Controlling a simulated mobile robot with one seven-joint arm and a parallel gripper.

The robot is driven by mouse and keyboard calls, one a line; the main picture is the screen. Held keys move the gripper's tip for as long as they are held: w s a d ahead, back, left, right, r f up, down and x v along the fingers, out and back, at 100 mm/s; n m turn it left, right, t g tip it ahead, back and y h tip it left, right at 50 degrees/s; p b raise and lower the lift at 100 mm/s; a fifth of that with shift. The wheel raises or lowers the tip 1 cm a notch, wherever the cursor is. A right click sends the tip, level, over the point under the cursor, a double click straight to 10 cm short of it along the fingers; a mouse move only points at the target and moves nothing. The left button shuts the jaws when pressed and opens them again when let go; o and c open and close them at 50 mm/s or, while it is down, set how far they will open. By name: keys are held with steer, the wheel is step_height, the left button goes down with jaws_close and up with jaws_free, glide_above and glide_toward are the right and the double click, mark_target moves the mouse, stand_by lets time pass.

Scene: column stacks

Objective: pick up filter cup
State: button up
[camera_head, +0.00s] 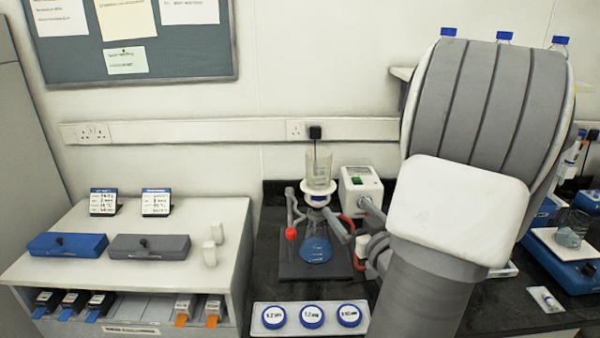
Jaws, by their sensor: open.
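The clear filter cup (319,168) stands upright on a white funnel base (318,193) above a flask of blue liquid (316,246), in the middle of the camera view. My gripper (346,214) is to the right of the flask neck, lower than the cup, with its grey fingers pointing left and up. It is open and seems to hold nothing. My arm hides part of the gripper's wrist and the bench behind it. I cannot tell how near the fingers are to the flask in depth.
A white pump (361,188) with a red hose stands close behind the gripper. A clamp with a red knob (290,233) is left of the flask. A white tray (258,328) with three blue-lidded discs lies in front. A white cabinet (235,215) stands left.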

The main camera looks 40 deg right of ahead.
mark_target(324, 181)
steer(key=x, duration=0.4)
steer(key=p+x, duration=0.1)
steer(key=x, duration=0.2)
steer(key=r+x, duration=0.1)
steer(key=x, duration=0.3)
steer(key=shift+w+a+p, duration=0.15)
steer(key=shift+w+p, duration=0.15)
steer(key=shift+w, duration=0.1)
steer(key=shift+r+p+x, duration=0.15)
steer(key=shift+p+x, duration=0.2)
steer(key=shift+x, duration=1)
steer(key=shift+r+p+x, duration=0.15)
steer(key=shift+p+x, duration=0.2)
steer(key=shift+x, duration=1)
steer(key=shift+c, duration=0.2)
steer(key=c, duration=1.2)
